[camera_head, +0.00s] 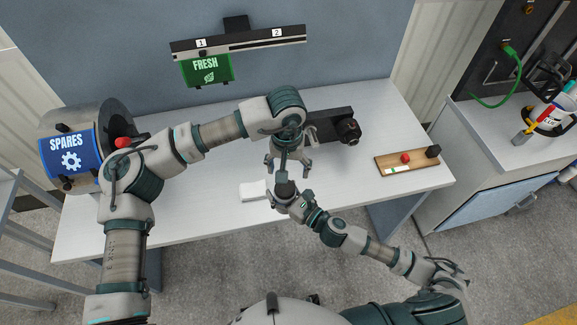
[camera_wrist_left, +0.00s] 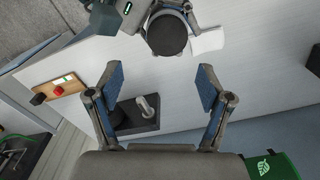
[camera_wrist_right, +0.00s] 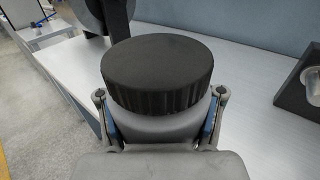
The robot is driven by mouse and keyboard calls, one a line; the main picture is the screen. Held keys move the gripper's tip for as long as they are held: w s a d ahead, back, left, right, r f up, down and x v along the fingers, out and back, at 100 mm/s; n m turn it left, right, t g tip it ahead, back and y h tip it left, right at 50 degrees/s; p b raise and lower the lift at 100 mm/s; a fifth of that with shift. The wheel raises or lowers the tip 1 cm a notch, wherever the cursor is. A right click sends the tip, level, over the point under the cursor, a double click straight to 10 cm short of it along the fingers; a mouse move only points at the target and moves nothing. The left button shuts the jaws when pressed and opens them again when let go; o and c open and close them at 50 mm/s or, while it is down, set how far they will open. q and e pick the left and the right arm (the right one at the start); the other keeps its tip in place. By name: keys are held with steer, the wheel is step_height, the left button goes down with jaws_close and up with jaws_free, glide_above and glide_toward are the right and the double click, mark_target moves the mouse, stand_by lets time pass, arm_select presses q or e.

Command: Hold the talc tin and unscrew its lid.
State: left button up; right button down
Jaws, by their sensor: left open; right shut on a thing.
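The talc tin has a grey body (camera_wrist_right: 158,124) and a wide black ribbed lid (camera_wrist_right: 160,68), seated on top. My right gripper (camera_head: 284,204) is shut around the tin body, below the lid, and holds it upright near the table's front edge. The lid also shows in the left wrist view (camera_wrist_left: 167,36), top centre. My left gripper (camera_head: 288,174) is open and empty, close to the lid in the head view. In the left wrist view its blue-padded fingers (camera_wrist_left: 160,80) are spread, with the lid beyond them and clear of both. The lid's thread is hidden.
A black block with a round part (camera_head: 348,131) stands at the table's back. A wooden board with a red button (camera_head: 405,158) lies right. A white flat item (camera_head: 252,191) lies near the front edge. A blue SPARES drum (camera_head: 68,152) stands left; a green FRESH sign (camera_head: 207,70) hangs behind.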

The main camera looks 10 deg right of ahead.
mark_target(287, 186)
arm_select(q)
steer(key=f, duration=0.7)
steer(key=shift+a, duration=0.4)
steer(key=shift+d+f, duration=0.25)
steer(key=shift+f, duration=0.3)
steer(key=shift+c, duration=0.2)
